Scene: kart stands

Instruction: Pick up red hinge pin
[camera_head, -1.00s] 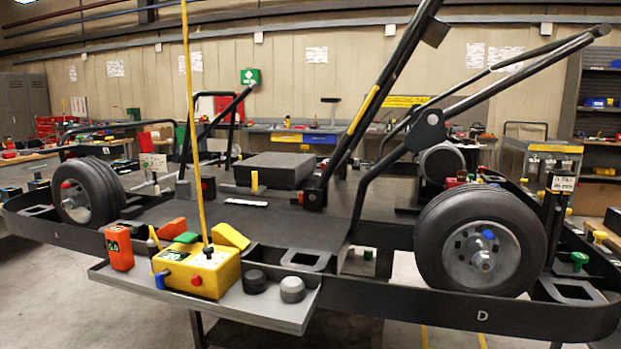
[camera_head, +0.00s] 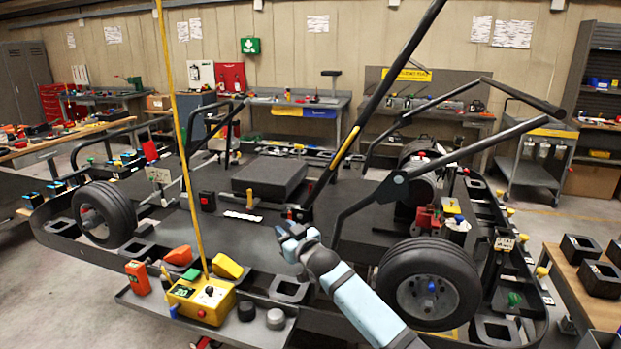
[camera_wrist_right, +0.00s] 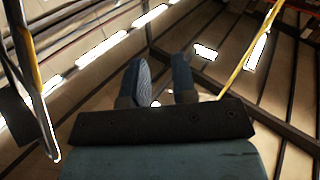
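I cannot single out the red hinge pin for certain. A small red-orange part (camera_head: 292,212) sits at the foot of the black steering pole on the kart deck. My right gripper (camera_head: 288,236) is in front of the deck, just below and in front of that part in the head view. In the right wrist view its two fingers (camera_wrist_right: 161,78) stand apart with nothing between them. They point toward the walls and roof beams there, and no pin shows. My left gripper does not show.
The kart frame (camera_head: 130,265) fills the middle. A front tray (camera_head: 245,333) carries a yellow control box (camera_head: 195,303) with a tall yellow rod (camera_head: 180,140). The right wheel (camera_head: 428,283) is close beside my right arm. Red blocks (camera_head: 427,216) sit behind it. A black bar slants above the deck.

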